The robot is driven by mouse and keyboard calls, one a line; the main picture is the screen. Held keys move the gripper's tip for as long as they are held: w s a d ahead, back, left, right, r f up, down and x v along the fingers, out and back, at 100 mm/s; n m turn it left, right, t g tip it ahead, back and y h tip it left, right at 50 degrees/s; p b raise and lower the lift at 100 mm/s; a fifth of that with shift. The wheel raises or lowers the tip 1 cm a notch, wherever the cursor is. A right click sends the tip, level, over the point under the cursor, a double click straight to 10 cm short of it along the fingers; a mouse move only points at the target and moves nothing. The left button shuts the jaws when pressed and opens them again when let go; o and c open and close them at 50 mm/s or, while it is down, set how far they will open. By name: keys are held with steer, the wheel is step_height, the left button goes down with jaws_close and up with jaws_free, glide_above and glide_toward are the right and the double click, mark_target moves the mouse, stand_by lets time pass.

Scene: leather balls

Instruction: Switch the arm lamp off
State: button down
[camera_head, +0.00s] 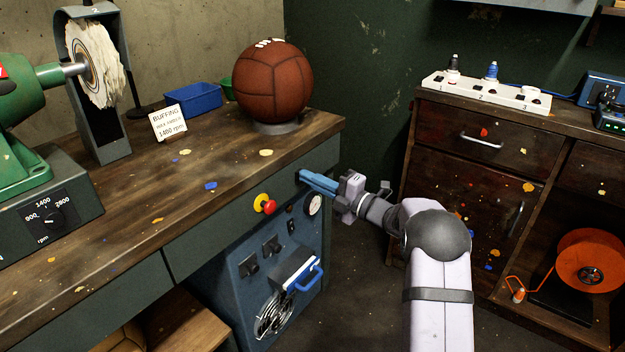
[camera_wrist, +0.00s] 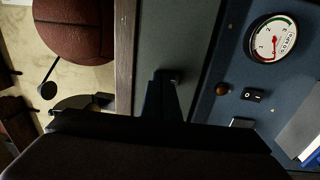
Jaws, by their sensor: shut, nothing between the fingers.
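My gripper (camera_head: 304,177) has blue fingers, pressed together and empty. The tips are at the grey-green front of the bench, just below the top's edge and near the right corner. In the wrist view the fingers (camera_wrist: 167,84) reach a small dark fitting (camera_wrist: 175,76) on that front; I cannot tell whether they touch it or whether it is a switch. A thin dark post (camera_head: 134,60) rises behind the buffing wheel, perhaps the arm lamp's stand. The lamp's head is not clearly seen, and I cannot tell whether it is lit.
A brown leather ball (camera_head: 273,83) sits on the bench. A red button on a yellow base (camera_head: 265,204) is left of my gripper. Below is a blue panel (camera_head: 240,262) with a gauge (camera_head: 314,205) and a rocker switch (camera_wrist: 253,96). A power strip (camera_head: 486,91) lies on the right cabinet.

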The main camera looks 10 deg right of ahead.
steer(key=shift+w+a+r, duration=0.15)
steer(key=shift+a+r, duration=0.15)
steer(key=shift+r, duration=0.2)
steer(key=shift+d, duration=0.3)
steer(key=r+p+v, duration=0.1)
steer(key=v, duration=1.3)
steer(key=shift+r, duration=0.4)
